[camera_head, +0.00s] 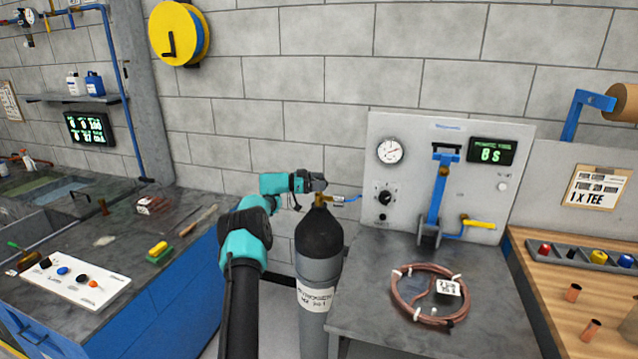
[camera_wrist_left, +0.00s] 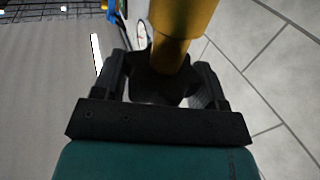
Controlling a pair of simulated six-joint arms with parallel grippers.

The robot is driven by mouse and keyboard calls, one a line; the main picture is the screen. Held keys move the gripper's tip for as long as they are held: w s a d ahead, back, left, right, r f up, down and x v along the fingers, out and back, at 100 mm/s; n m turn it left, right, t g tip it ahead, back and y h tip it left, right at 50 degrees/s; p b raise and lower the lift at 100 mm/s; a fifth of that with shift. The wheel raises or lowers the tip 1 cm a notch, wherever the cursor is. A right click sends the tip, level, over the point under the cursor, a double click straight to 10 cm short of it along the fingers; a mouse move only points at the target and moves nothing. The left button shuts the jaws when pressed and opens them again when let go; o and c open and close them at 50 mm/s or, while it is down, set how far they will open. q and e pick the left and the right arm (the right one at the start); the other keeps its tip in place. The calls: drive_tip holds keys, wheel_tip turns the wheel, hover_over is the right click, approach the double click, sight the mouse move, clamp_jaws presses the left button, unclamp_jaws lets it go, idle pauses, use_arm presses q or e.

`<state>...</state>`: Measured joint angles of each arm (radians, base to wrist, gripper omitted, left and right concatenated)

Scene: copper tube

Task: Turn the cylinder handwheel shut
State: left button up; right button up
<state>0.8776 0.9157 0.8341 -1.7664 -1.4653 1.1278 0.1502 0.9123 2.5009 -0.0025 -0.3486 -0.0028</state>
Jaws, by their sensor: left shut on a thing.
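My left gripper (camera_head: 318,182) is at the valve, coming in from the left. In the left wrist view, its two fingers (camera_wrist_left: 160,85) are shut on the dark lobed handwheel (camera_wrist_left: 158,84), with the yellow brass valve stem (camera_wrist_left: 182,35) just beyond. In the head view the gripper mostly hides the handwheel. My right gripper is not in view.
The grey table (camera_head: 375,290) right of the cylinder carries a copper coil (camera_head: 402,300) and a gauge panel (camera_head: 470,140) with a display reading about "8 s". A bench (camera_head: 120,215) with tools is on the left. A wooden bench (camera_head: 560,290) is at the right.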

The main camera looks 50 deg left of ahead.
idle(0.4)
use_arm(q)
drive_tip(key=o, duration=0.9)
drive_tip(key=shift+o, duration=0.2)
drive_tip(key=shift+s, duration=0.1)
drive_tip(key=v, duration=1.7)
drive_tip(key=shift+a, duration=0.2)
